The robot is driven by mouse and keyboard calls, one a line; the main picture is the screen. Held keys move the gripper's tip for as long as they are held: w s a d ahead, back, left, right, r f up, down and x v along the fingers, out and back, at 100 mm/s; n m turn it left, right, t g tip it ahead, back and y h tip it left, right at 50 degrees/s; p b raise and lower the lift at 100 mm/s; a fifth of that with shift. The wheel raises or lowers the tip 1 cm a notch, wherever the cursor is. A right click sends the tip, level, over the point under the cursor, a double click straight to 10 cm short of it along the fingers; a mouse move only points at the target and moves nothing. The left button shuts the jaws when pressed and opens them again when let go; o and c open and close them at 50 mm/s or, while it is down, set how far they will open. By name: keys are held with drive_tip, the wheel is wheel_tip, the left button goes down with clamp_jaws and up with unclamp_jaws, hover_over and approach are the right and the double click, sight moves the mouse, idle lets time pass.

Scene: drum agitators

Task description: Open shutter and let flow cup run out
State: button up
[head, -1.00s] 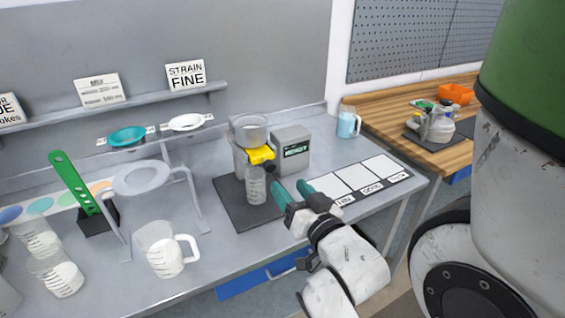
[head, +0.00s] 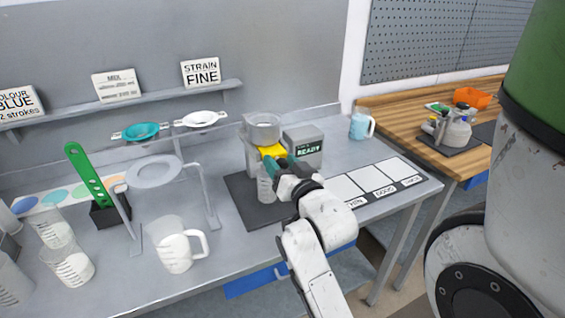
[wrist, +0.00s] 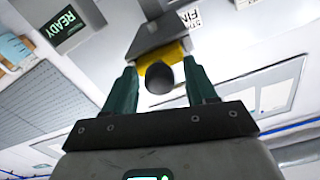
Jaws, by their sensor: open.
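The flow cup (head: 262,127) is a grey round cup on a stand, with a yellow shutter (head: 272,151) under it. A clear beaker (head: 266,188) stands below it on a dark mat (head: 243,205), partly hidden by my gripper. My gripper (head: 283,166) is open at the shutter's front. In the wrist view its green fingers (wrist: 160,82) stand on either side of a dark round knob (wrist: 159,78), with the yellow shutter (wrist: 172,53) just behind it. I cannot tell whether the fingers touch the knob.
A grey box reading READY (head: 305,148) stands right of the cup. White cards (head: 375,183) lie on the bench to the right. A jug (head: 176,246) with white liquid and a ring stand (head: 155,172) are to the left.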

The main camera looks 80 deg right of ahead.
drive_tip(key=shift+c, duration=0.3)
clamp_jaws()
idle(0.4)
